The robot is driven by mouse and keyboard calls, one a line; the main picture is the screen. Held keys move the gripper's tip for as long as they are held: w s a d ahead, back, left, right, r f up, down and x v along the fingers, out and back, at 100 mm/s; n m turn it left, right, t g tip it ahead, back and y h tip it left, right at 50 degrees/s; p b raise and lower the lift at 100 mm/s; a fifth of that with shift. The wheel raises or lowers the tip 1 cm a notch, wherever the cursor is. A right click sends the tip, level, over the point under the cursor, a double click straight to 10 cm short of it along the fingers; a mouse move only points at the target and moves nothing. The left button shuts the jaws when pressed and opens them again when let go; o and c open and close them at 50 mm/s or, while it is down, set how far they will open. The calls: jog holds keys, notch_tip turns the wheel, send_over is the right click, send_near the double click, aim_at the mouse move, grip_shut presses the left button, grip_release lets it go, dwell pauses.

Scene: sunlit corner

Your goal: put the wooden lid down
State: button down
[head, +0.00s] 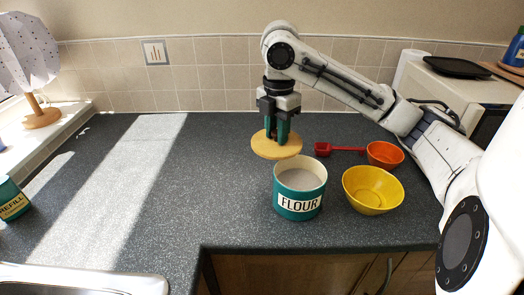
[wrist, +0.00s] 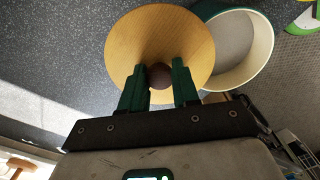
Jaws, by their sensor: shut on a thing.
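The wooden lid (head: 266,150) is a round pale disc with a dark knob (wrist: 160,76) at its middle. My gripper (head: 277,137) is shut on the knob and holds the lid above the counter. In the head view the lid appears behind and a little left of the teal flour tin (head: 298,204). The tin is open at the top and shows pale contents. In the wrist view the lid (wrist: 150,30) overlaps the edge of the tin (wrist: 262,50). The exact height of the lid over the counter is hard to tell.
A yellow bowl (head: 372,190), an orange bowl (head: 385,154) and a red scoop (head: 340,149) stand right of the tin. A teal refill container (head: 12,200) is at the far left. The dark counter (head: 190,190) left of the tin is clear. A sink (head: 80,282) lies at the front left.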

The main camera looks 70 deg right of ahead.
jog(key=w+d+f, duration=0.2)
jog(key=d, duration=0.1)
jog(key=w+d+f, duration=0.1)
jog(key=w, duration=0.1)
jog(key=shift+d, duration=0.15)
jog(key=f, duration=0.1)
jog(key=w+d+f, duration=0.1)
jog(key=w+d+f+b, duration=0.1)
jog(key=f, duration=0.1)
jog(key=shift+w+d, duration=0.1)
jog(key=shift+d, duration=0.1)
jog(key=shift+w+d+f, duration=0.35)
jog(key=shift+d+f, duration=0.1)
jog(key=shift+f, duration=0.1)
jog(key=shift+w+d+f, duration=0.1)
jog(key=shift+d+f, duration=0.05)
jog(key=shift+f, duration=1.55)
jog(key=shift+f, duration=0.2)
jog(key=c, duration=0.8)
grip_release()
